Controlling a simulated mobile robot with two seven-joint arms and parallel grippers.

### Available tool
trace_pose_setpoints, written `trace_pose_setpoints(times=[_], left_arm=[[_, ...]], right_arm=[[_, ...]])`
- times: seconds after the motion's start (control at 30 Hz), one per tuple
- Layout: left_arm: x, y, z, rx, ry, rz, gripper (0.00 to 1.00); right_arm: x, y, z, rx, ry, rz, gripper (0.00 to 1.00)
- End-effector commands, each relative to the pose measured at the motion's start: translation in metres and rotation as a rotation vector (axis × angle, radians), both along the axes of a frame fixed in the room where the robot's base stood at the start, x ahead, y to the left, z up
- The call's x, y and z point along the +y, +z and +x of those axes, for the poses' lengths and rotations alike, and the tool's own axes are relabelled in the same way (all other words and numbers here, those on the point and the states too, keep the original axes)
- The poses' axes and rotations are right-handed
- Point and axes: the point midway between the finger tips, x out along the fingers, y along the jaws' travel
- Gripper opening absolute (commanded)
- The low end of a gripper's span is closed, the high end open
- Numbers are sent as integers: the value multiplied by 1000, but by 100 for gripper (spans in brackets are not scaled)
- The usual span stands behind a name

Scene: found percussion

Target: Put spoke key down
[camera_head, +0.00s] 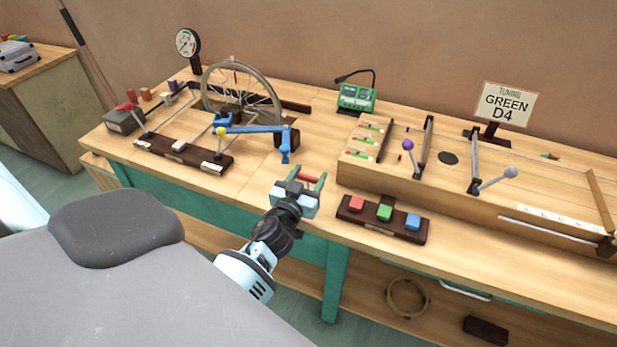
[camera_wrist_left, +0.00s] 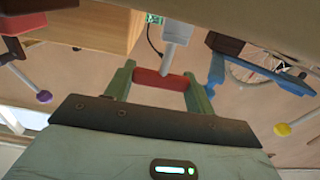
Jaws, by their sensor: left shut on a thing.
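My left gripper (camera_head: 307,178) is over the front part of the workbench (camera_head: 322,205), between the blue linkage and the row of coloured buttons. Its green fingers are shut on the red spoke key (camera_head: 308,180). In the left wrist view the spoke key (camera_wrist_left: 165,79) is a red bar spanning the two fingers, with a pale grey piece standing out from its middle. The frames do not clearly show whether the key touches the wood. My right gripper is not in view.
A spoked wheel (camera_head: 262,85) and blue linkage (camera_head: 255,130) stand left of the gripper. A dark block with red, green and blue buttons (camera_head: 384,213) sits close on the right. Behind are a green tuner (camera_head: 356,97) and a "TUNING GREEN D4" sign (camera_head: 506,103).

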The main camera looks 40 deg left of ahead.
Motion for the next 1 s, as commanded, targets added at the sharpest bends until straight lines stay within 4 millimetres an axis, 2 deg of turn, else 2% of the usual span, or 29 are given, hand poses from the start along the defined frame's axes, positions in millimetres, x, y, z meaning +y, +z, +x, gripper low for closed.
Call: trace_pose_setpoints(times=[0.13,0.17,0.33,0.7,0.87,1.0], left_arm=[[0,-4,0,1,0,0,31],[0,-5,0,2,0,0,55],[0,-3,0,0,0,0,76],[0,3,0,-2,0,1,76],[-5,-2,-21,3,0,-1,76],[-12,-2,-49,4,0,-2,76]], right_arm=[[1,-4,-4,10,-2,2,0],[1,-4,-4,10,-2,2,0],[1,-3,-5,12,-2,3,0],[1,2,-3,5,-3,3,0],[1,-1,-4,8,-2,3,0],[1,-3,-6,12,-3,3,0]])
